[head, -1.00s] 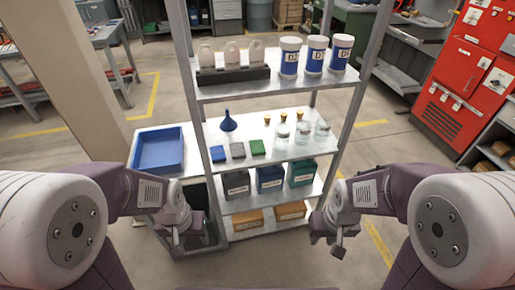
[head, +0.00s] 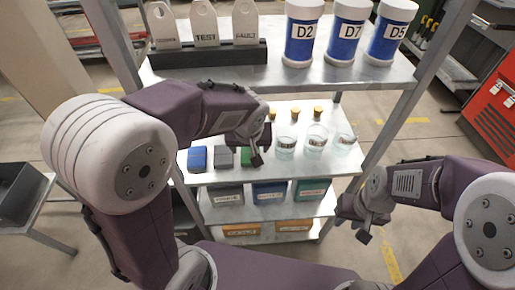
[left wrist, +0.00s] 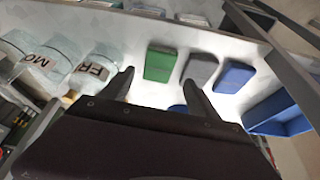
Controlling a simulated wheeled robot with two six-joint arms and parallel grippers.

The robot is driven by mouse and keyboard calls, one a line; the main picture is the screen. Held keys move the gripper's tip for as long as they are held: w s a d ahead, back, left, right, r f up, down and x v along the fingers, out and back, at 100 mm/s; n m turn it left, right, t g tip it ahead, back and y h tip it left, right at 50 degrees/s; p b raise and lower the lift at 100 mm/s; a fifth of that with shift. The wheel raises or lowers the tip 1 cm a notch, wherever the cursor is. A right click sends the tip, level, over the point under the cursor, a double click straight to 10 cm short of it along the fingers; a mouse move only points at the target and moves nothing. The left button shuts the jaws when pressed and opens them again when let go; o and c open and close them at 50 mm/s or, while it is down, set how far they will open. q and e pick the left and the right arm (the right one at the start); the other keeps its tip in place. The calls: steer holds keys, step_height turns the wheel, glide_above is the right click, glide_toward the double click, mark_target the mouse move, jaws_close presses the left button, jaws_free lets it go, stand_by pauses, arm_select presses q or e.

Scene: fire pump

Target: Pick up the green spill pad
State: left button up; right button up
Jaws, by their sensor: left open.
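The green spill pad (head: 246,157) lies on the middle shelf, partly hidden by my left gripper in the head view. In the left wrist view the green pad (left wrist: 160,64) lies flat and fully visible, just beyond my left fingertips. My left gripper (left wrist: 158,83) is open and empty, its two fingers spread about the line of the pad without visibly holding it. In the head view my left gripper (head: 257,150) hangs over the shelf at the pad. My right gripper (head: 365,232) is to the right of the shelves; its jaw opening is unclear.
A grey pad (left wrist: 200,70) and a blue pad (left wrist: 235,77) lie beside the green one. Glass jars (head: 287,146) stand to its right in the head view. The upper shelf (head: 350,75) holds labelled blue-and-white containers (head: 344,38). A blue tray (left wrist: 284,113) shows in the wrist view.

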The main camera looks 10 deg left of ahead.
mark_target(250, 162)
arm_select(q)
steer(key=b+x, duration=0.1)
steer(key=x, duration=0.2)
steer(key=shift+s+f, duration=0.15)
steer(key=shift+f, duration=0.05)
steer(key=shift+w+f, duration=0.4)
steer(key=shift+f, duration=0.1)
steer(key=b+x, duration=0.1)
steer(key=x, duration=0.3)
steer(key=shift+w+f, duration=0.15)
steer(key=shift+f, duration=0.15)
steer(key=shift+r, duration=0.1)
steer(key=c, duration=1.1)
